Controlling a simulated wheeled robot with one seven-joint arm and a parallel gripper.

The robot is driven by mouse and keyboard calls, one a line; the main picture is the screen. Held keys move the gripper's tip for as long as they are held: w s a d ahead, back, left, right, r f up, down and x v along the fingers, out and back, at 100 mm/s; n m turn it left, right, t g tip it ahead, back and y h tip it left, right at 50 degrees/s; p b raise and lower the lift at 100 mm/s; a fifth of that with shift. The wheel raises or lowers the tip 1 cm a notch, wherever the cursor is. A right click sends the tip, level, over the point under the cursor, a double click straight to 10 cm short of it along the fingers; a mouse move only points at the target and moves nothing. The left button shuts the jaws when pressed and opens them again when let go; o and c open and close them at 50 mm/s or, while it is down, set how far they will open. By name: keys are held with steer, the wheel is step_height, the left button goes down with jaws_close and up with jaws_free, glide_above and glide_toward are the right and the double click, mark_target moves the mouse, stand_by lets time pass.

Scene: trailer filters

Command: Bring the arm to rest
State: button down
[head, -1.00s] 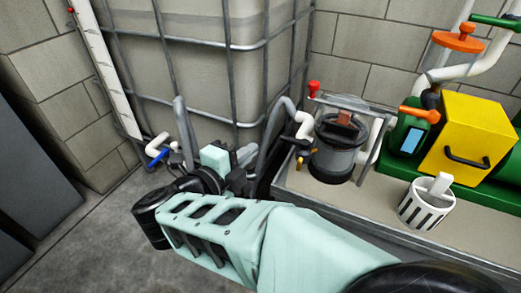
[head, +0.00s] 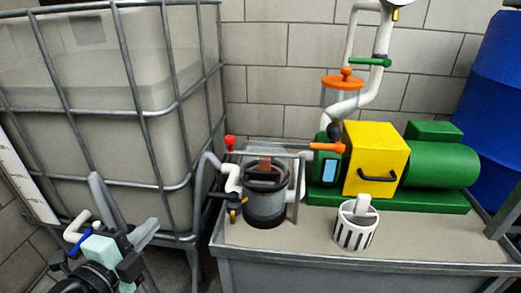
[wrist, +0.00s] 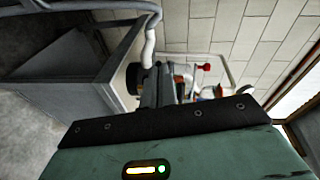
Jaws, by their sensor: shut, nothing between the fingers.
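My arm's mint and black wrist end shows at the lower left of the head view, with my gripper (head: 129,263) in front of the caged tank's lower corner. In the wrist view my gripper's dark fingers (wrist: 168,88) are close together beyond the green housing, shut and empty. Most of my arm is outside the head view.
A caged tank (head: 85,130) stands behind my gripper. To the right, a metal-edged bench (head: 300,245) carries a dark filter pot (head: 265,205), a white slotted basket (head: 355,230) and a yellow-and-green pump (head: 375,160). A blue drum (head: 490,100) stands far right.

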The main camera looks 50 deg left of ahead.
steer(key=w+r+n+g+y, duration=0.5)
steer(key=w+r+n+g, duration=0.3)
steer(key=w+r+n, duration=0.45)
steer(key=w+d+f+n+g+h, duration=0.1)
steer(key=w+d+n+h, duration=0.15)
steer(key=d, duration=0.75)
steer(key=w+d+f+n+g+h, duration=0.15)
steer(key=w+d, duration=0.25)
steer(key=d, duration=0.7)
steer(key=w+d+f+n+g+h, duration=0.1)
steer(key=w+d+h, duration=0.2)
steer(key=d, duration=0.7)
steer(key=s+d+f+g+h, duration=0.1)
steer(key=s+d+f+h, duration=0.15)
steer(key=d, duration=1.05)
steer(key=s+d+f+g+h, duration=0.1)
steer(key=d+h, duration=0.3)
steer(key=d, duration=0.9)
step_height(320, 180, up, 25)
steer(key=p, duration=2.5)
steer(key=shift+s+a, duration=0.15)
steer(key=shift+a, duration=0.1)
